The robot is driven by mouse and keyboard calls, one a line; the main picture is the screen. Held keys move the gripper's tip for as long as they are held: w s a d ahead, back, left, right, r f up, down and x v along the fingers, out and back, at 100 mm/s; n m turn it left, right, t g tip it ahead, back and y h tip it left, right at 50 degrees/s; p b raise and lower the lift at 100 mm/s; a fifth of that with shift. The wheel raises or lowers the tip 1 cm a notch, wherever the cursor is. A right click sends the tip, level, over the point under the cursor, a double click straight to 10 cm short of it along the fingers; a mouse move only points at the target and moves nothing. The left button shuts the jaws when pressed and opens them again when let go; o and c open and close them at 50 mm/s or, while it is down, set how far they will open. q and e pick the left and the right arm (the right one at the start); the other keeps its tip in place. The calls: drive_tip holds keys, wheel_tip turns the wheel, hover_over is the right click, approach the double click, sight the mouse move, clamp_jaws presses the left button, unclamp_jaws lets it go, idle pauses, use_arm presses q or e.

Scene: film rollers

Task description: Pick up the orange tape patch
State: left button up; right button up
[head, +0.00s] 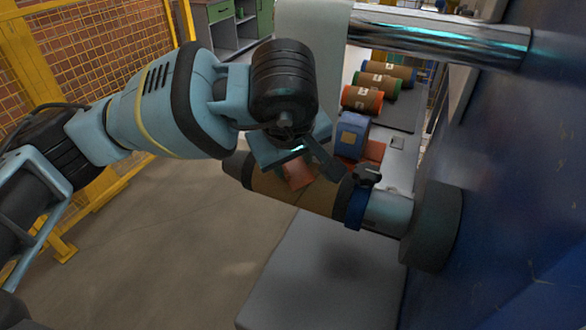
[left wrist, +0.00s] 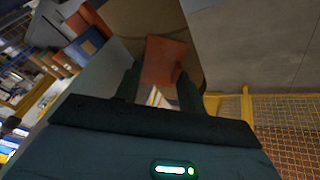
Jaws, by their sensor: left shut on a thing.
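The orange tape patch (head: 298,177) is a small flat orange-red piece at the brown film roll (head: 265,184). In the left wrist view the patch (left wrist: 164,58) shows between my two fingertips, with the brown roll (left wrist: 142,20) behind it. My left gripper (head: 303,164) is over the roll and shut on the patch; its fingers (left wrist: 160,77) stand on either side of it in the wrist view. I cannot tell whether the patch still touches the roll. My right gripper is in neither view.
The roll sits on a shaft with a blue collar (head: 355,208) by a large blue machine wall (head: 510,200). A chrome roller (head: 440,38) crosses above. Several wrapped rolls, one blue (head: 353,137), line the back right. A yellow mesh fence (head: 75,60) stands left.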

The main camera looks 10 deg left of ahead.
sight(293, 173)
use_arm(q)
drive_tip(key=shift+r, duration=0.15)
drive_tip(key=shift+c, duration=0.4)
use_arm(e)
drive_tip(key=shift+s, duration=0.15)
use_arm(q)
drive_tip(key=shift+r, duration=0.55)
wheel_tip(293, 173, up, 2)
drive_tip(key=shift+r, duration=0.1)
drive_tip(key=s+a, duration=0.2)
drive_tip(key=s, duration=0.5)
drive_tip(key=s+a+r+b, duration=0.1)
drive_tip(key=s+a, duration=0.2)
drive_tip(key=s, duration=0.5)
drive_tip(key=shift+r, duration=0.2)
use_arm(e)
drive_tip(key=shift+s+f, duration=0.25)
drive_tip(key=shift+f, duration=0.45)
use_arm(q)
drive_tip(key=shift+s, duration=0.1)
